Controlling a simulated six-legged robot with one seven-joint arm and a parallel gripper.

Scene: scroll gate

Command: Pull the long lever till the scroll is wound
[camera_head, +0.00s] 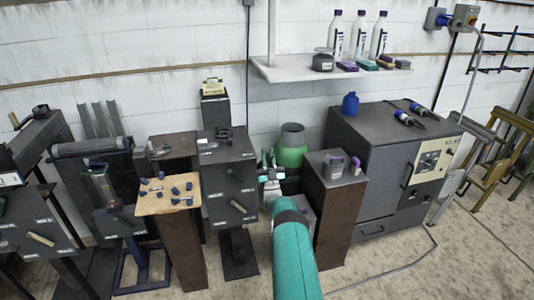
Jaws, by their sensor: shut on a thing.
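My gripper (268,168) is at the end of my teal arm, beside the right edge of a dark grey box on a stand (228,178). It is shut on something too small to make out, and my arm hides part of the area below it. The box front carries pale labels and a short pale handle (239,207). A dark horizontal roller (92,147) sits on a stand at the left; I cannot tell whether it is the scroll. I cannot clearly pick out the long lever.
A wooden board (152,208) with several small blue pieces stands left of the box. A green container (291,152) is behind my gripper. A brown pedestal (335,215) and a grey cabinet (378,165) stand at the right. A wall shelf (300,76) holds bottles. The front right floor is clear.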

